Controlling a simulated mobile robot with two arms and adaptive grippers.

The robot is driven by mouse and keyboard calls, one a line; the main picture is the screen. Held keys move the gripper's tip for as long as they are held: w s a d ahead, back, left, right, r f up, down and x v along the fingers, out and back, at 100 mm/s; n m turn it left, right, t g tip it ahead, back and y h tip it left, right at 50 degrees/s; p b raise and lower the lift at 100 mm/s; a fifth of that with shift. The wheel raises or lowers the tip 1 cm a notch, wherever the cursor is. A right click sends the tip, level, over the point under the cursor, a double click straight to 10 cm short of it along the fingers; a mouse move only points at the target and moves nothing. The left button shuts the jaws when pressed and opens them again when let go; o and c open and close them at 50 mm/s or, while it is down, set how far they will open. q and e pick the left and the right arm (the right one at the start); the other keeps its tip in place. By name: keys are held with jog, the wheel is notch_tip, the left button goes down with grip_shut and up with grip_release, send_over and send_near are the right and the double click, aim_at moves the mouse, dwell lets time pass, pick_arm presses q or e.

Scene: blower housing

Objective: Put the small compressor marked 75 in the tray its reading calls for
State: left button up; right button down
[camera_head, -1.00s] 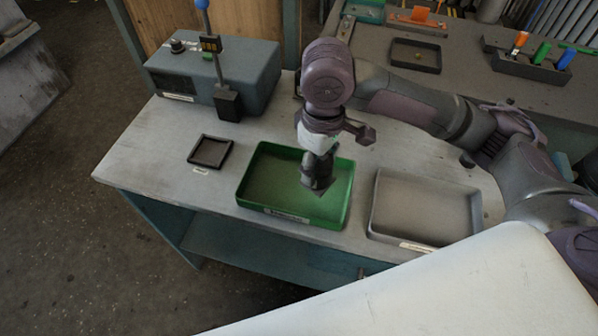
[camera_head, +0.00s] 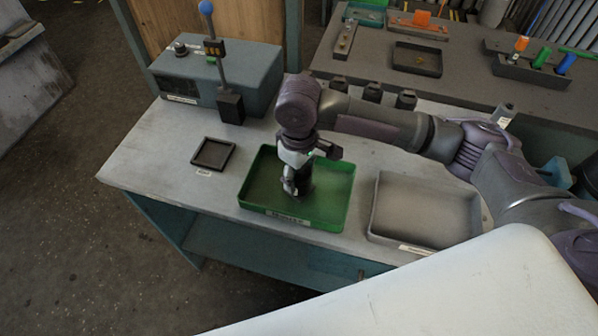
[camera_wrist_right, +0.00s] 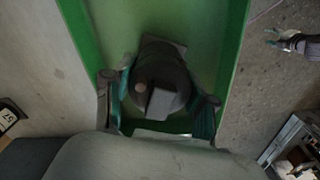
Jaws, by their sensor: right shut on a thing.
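The compressor is a dark round body with a block on top; in the right wrist view the compressor (camera_wrist_right: 160,80) sits between my right gripper's fingers. My right gripper (camera_head: 296,188) points down inside the green tray (camera_head: 340,205) and is shut on the compressor, near the tray floor. I cannot tell whether the compressor touches the floor. Its marking is not readable. The grey tray (camera_head: 383,234) stands to the right and is empty. What looks like my left gripper (camera_wrist_right: 275,38) shows small at the right of the wrist view, over the floor.
A grey-blue tester box (camera_head: 252,72) with a blue-knobbed lever stands at the back left. A small black tray (camera_head: 213,153) is empty. Several dark compressors (camera_head: 372,92) stand behind my right arm. A rear bench (camera_head: 450,85) holds tools and a dark tray.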

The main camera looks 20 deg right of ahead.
jog(key=shift+c, duration=1.8)
grip_release()
jog(key=shift+f, duration=0.1)
notch_tip(320, 180, up, 12)
jog(key=shift+r+b, duration=0.2)
jog(key=shift+b, duration=0.35)
